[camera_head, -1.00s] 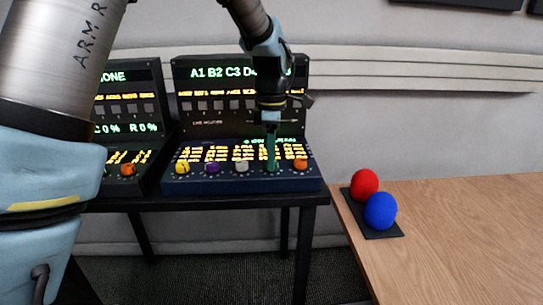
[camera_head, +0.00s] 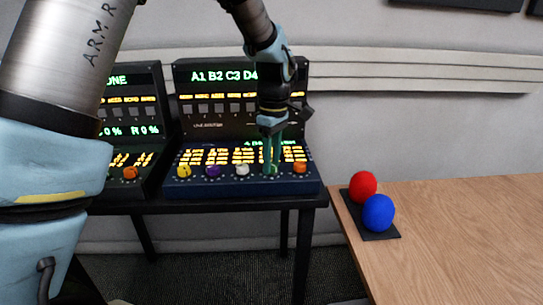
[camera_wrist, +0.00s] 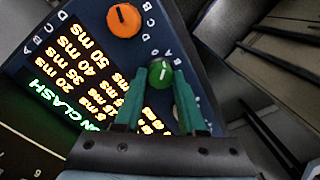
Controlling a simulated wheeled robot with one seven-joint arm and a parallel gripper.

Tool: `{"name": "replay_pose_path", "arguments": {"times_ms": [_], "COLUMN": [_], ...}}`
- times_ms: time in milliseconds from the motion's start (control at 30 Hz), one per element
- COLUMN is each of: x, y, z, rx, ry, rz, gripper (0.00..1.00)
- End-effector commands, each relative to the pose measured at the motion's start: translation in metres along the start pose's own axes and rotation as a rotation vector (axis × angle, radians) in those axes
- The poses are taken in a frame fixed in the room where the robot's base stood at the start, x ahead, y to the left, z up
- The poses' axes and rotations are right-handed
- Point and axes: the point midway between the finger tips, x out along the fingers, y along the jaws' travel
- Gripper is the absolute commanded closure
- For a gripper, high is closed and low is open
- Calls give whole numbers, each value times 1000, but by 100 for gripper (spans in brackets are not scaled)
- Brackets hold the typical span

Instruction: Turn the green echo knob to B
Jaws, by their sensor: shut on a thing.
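The green knob (camera_head: 270,170) sits in the row on the dark blue front of the right-hand console, between the white and orange knobs. In the wrist view the green knob (camera_wrist: 160,72) shows a short white pointer line, with small letters around it. The letter it points at is too unclear to tell. My gripper (camera_head: 272,163) reaches down from above. In the wrist view my gripper (camera_wrist: 163,76) has its two teal fingertips on either side of the green knob, shut on it. The fingers hide part of the lettering.
An orange knob (camera_wrist: 124,20) is close by; white (camera_head: 242,169), purple (camera_head: 213,170) and yellow (camera_head: 183,171) knobs stand to the left. Another console (camera_head: 130,100) is left of this one. A red ball (camera_head: 363,185) and blue ball (camera_head: 379,212) rest on the wooden table (camera_head: 470,240).

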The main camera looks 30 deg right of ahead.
Motion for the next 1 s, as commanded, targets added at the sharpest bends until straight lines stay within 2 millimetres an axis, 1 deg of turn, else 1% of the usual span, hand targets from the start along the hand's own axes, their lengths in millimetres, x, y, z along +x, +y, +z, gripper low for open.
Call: {"name": "replay_pose_path", "arguments": {"times_ms": [300,600,800,1000], "x": [-2,-1,0,0], "y": [0,-1,-1,-1], "z": [1,1,2,2], "rx": [299,546,660,726], "ry": [16,30,37,41], "rz": [0,-1,0,0], "gripper": [100,100,100,100]}}
